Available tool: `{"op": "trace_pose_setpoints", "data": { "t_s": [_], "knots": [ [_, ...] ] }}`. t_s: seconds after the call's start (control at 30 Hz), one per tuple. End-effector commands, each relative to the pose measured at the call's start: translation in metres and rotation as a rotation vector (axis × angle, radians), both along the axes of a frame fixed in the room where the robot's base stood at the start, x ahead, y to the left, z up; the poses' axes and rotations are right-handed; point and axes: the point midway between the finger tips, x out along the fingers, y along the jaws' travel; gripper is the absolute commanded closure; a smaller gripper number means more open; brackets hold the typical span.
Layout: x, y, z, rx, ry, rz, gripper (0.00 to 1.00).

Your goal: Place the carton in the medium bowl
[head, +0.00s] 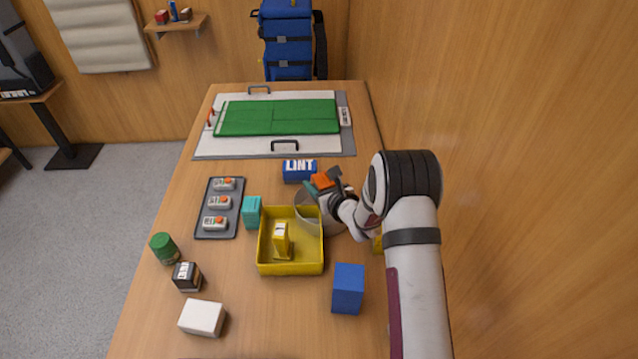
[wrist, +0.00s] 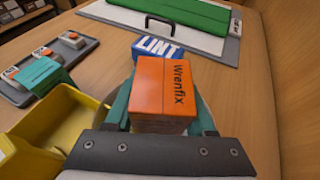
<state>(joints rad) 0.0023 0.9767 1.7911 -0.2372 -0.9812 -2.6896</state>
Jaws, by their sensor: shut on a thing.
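My gripper (head: 318,187) is shut on an orange carton marked Wrenfix (wrist: 165,90). The carton also shows in the head view (head: 323,181), small and partly covered by the fingers. The teal fingers press on its two sides in the wrist view. A pale, see-through round bowl (head: 308,217) stands on the table at the right edge of the yellow bin. The carton and gripper are over the bowl's far part in the head view; the height between them is hard to tell. The bowl's inside is mostly hidden by my arm.
A yellow bin (head: 291,268) holding a yellow box (head: 282,243) is left of the bowl. A blue LINT box (head: 299,171) stands just behind. A teal box (head: 251,212), a grey tray (head: 207,232) and a blue box (head: 348,289) are nearby. A wall bounds the right.

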Motion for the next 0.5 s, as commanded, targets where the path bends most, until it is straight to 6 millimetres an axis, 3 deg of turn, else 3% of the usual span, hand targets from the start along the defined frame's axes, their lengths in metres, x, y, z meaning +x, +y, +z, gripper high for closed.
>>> {"op": "trace_pose_setpoints", "data": {
  "t_s": [0.43, 0.47, 0.5],
  "knots": [
    [-0.0002, 0.0003, -0.0085, 0.000, 0.001, 0.001, 1.00],
    [-0.0003, 0.0003, -0.0087, 0.000, 0.001, 0.001, 0.42],
    [-0.0002, 0.0004, -0.0085, 0.000, 0.001, 0.001, 0.34]
  ]
}}
